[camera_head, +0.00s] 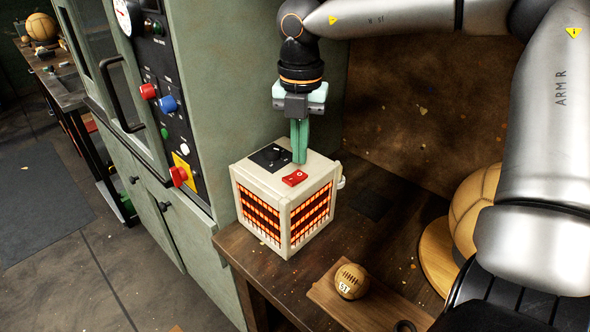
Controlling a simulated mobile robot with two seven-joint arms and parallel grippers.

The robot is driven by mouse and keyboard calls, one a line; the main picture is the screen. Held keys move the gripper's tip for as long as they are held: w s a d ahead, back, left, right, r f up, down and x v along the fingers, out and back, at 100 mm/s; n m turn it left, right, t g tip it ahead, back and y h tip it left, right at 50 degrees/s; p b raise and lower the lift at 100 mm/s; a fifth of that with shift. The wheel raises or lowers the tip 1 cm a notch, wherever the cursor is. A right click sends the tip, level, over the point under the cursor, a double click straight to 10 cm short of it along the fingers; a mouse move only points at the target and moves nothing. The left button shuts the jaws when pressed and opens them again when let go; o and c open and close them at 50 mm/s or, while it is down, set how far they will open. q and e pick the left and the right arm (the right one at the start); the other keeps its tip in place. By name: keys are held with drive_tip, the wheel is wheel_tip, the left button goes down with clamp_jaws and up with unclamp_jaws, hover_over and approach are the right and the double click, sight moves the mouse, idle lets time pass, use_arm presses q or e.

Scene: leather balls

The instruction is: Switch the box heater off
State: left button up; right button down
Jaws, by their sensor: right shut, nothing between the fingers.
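The box heater (240,205) is a cream cube on the dark wooden bench, with orange glowing grilles on its two visible sides. A red rocker switch (294,178) sits on its top near the front corner. A black panel with a knob (271,157) lies behind the switch. My right gripper (299,161) points straight down with its green fingers shut and empty. The fingertips are just behind the switch, at or close above the heater's top. I cannot tell whether they touch it. My left gripper is not in view.
A green cabinet (215,60) with knobs, buttons and a handle stands left of the heater. A small leather ball (351,281) rests on a wooden board (335,305) in front. A larger leather ball (470,208) stands at the right. Bare bench (395,235) lies between.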

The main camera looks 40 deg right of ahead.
sight(300, 174)
wheel_tip(300, 174, up, 4)
drive_tip(key=shift+r+p, duration=0.2)
drive_tip(key=shift+p, duration=1)
